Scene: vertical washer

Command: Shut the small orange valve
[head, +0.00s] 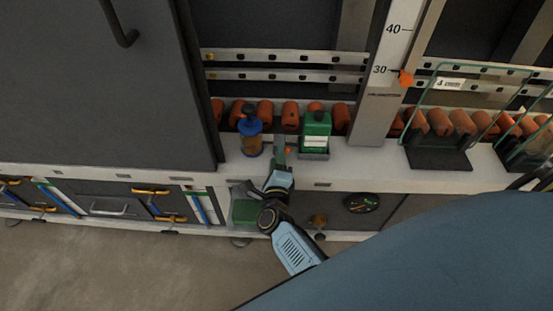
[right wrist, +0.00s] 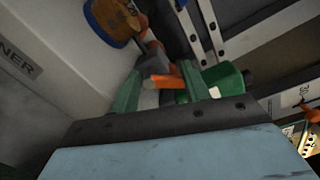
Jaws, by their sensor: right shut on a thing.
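A small orange valve handle (right wrist: 163,81) shows between the two green fingers of my right gripper (right wrist: 160,90) in the right wrist view. The gripper is shut on it. In the head view my right gripper (head: 279,152) reaches up to the white ledge, between a blue bottle and a green container. A small orange spot of the valve (head: 288,150) shows beside the fingertips there; the rest is hidden by the gripper. My left gripper is in neither view.
The blue bottle (head: 250,136) stands close left of my right gripper, and the green container (head: 315,132) close right. Orange rollers (head: 290,115) line the back of the ledge (head: 365,170). A wire rack (head: 437,158) stands at the right. An orange-brown knob (head: 319,221) sits below.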

